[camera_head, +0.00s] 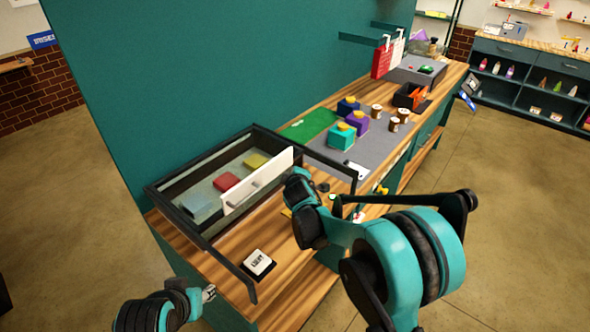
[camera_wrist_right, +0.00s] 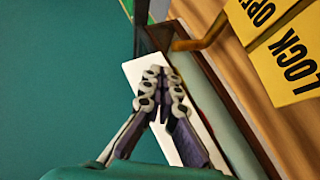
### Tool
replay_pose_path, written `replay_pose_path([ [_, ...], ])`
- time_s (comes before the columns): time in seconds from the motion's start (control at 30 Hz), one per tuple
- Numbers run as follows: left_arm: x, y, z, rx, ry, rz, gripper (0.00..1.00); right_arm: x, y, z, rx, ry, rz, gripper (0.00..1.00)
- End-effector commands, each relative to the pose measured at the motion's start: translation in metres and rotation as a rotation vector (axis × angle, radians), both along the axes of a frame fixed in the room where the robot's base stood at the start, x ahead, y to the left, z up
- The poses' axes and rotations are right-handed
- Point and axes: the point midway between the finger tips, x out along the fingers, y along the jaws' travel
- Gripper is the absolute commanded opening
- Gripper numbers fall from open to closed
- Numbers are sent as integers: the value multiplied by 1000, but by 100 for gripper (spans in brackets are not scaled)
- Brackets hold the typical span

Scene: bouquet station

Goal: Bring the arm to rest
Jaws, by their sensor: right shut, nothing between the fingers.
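My right arm reaches over the wooden bench, its dark and teal end beside the white panel (camera_head: 257,180) of the glass-sided case. In the right wrist view my right gripper (camera_wrist_right: 163,80) is shut and empty, its fingertips together. A white panel (camera_wrist_right: 190,120) lies behind the fingers there; I cannot tell whether they touch it. The fingers cannot be made out in the head view. My left arm is at the lower left, with a small part of my left gripper (camera_head: 208,293) showing beside the bench edge; its jaw state is unclear.
The dark-framed case (camera_head: 168,205) holds blue, red and yellow blocks. A LIGHT switch (camera_head: 258,264) is near the front. Teal, purple and blue boxes stand on the grey mat (camera_head: 330,150). A yellow LOCK/OPEN sign (camera_wrist_right: 285,60) is close to the right gripper. Open floor lies right.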

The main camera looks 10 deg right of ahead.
Motion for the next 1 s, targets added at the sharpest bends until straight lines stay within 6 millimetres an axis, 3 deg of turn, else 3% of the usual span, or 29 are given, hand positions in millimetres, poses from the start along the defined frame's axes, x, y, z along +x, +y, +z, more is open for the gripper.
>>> replay_pose_path([
  [0.23,0,0,-2,0,0,0,40,-7,-5,3,18,8,-15,0],
  [0.37,0,0,-11,0,0,0,40,-36,-22,14,99,42,-75,0],
  [0.5,0,0,-25,0,0,0,40,-94,-49,24,246,102,-185,0],
  [0.67,0,0,-39,0,0,0,40,-170,-74,23,420,172,-321,0],
  [0.87,0,0,-56,0,0,0,40,-268,-91,-1,633,257,-490,0],
  [1.0,0,0,-67,0,0,0,40,-328,-95,-27,764,312,-599,0],
])
